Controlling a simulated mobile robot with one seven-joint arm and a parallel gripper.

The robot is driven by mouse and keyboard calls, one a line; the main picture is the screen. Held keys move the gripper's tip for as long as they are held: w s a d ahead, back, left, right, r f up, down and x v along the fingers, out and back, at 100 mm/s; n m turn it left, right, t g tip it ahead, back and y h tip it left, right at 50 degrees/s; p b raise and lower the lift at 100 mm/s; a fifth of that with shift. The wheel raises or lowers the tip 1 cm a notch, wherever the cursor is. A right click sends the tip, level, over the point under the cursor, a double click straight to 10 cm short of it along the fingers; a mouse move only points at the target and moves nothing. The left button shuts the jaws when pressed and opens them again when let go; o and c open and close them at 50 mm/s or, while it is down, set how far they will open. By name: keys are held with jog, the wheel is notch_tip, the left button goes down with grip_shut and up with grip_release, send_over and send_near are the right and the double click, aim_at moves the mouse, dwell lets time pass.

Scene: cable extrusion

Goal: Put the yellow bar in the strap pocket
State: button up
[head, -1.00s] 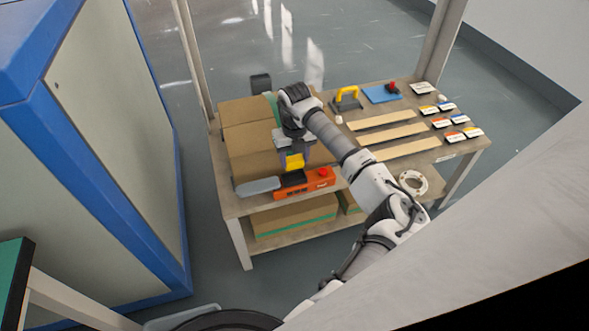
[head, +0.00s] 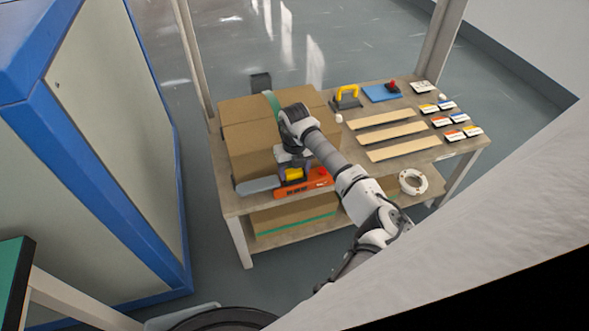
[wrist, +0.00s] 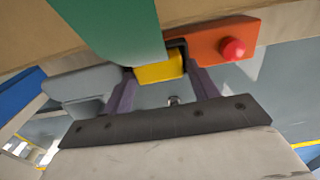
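The yellow bar (head: 294,174) is between the fingertips of my gripper (wrist: 160,72), which is shut on it. It also shows in the wrist view (wrist: 160,69). The bar is at the black pocket (wrist: 181,43) of an orange strapping tool (head: 318,179), with black edges around it. How deep it sits I cannot tell. The tool has a red knob (wrist: 233,49) and a grey handle (head: 258,186) on the left. My wrist hides part of the tool in the head view.
Cardboard boxes (head: 250,148) with a green strap (wrist: 115,25) stand right behind the tool.

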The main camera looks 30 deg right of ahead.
notch_tip(320, 180, up, 12)
jog(key=b, duration=0.1)
jog(key=shift+r, duration=0.15)
dwell(0.5)
dwell(1.3)
